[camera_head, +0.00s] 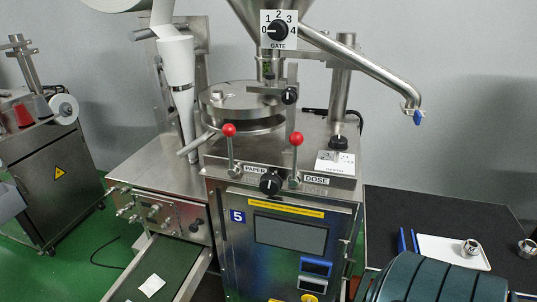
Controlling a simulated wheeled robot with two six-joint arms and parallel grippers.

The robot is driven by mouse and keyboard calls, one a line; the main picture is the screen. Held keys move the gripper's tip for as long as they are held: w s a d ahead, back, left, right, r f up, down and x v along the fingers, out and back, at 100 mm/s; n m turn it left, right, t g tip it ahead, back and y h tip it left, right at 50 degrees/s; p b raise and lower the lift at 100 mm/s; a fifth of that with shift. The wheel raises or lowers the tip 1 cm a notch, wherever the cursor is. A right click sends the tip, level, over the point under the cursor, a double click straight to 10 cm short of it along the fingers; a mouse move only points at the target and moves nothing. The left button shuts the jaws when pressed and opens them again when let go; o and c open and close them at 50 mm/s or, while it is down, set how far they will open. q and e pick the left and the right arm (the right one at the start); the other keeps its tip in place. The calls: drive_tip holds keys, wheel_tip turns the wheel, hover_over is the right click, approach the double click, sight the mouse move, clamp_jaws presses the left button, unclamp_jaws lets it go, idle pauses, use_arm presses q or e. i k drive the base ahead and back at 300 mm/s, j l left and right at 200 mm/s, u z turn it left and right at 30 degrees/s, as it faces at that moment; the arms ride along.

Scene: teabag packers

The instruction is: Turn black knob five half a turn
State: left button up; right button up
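A packing machine (340,220) carries a blue label with a white 5 (237,216) on its front. A black knob (270,184) sits on its upper front edge, between the PAPER plate (255,169) and the DOSE plate (317,180). Another black knob (278,30) is on the GATE dial, marked 0 to 4, and its white pointer mark looks turned toward 0. Further black knobs are on the column by the round head (290,96) and on the top plate (338,141). No knob has a visible 5 on it. Neither gripper is in view.
Two red-tipped levers (229,130) (296,139) stand beside the front knob. A chute (360,66) slopes right. A conveyor (155,270) with a white packet lies lower left. A dark table (450,205) with a white tray (440,245) and a green ribbed drum (430,282) are right.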

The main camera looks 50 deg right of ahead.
sight(270, 183)
drive_tip(key=z, duration=1.45)
